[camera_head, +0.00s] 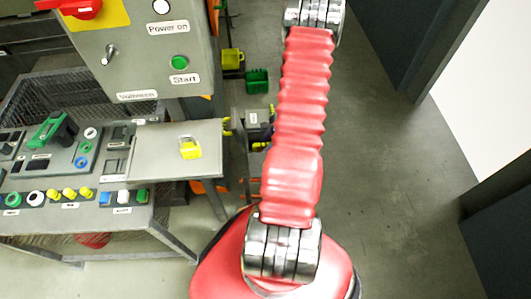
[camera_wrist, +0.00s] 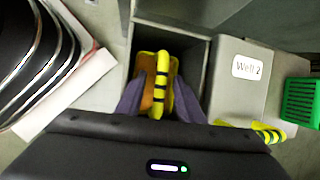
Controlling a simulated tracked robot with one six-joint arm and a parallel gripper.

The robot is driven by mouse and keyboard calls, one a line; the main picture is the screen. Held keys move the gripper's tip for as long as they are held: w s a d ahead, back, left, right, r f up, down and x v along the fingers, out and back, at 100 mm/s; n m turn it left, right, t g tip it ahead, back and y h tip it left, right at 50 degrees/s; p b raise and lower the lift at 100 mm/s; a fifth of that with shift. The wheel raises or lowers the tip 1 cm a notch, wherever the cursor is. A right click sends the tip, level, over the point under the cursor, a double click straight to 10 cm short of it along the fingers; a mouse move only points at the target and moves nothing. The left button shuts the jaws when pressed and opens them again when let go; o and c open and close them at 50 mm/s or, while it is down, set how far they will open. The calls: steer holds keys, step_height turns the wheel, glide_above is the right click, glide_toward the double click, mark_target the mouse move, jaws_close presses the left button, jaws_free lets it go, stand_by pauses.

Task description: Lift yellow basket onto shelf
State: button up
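A yellow basket-like container (camera_head: 232,60) stands on the floor in the upper middle of the head view. My gripper's fingers (camera_wrist: 158,95) show in the wrist view, apart, one on each side of a yellow-and-black striped bar (camera_wrist: 160,75). A yellow-orange body (camera_wrist: 147,98) lies under this bar, in or over an open dark grey box (camera_wrist: 190,48). I cannot tell whether this body is a basket or part of a lid. Contact between fingers and bar is not clear. The gripper is hidden in the head view, and I cannot make out the shelf.
A grey box labelled "Well 2" (camera_wrist: 247,80) adjoins the open box, with a striped handle (camera_wrist: 255,130). A green basket (camera_wrist: 299,101) stands beyond it. A control desk (camera_head: 70,165) and a power cabinet (camera_head: 155,50) stand left. Floor (camera_head: 390,180) to the right is clear.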

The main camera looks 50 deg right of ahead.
steer(key=shift+c, duration=0.3)
jaws_close()
stand_by(0.4)
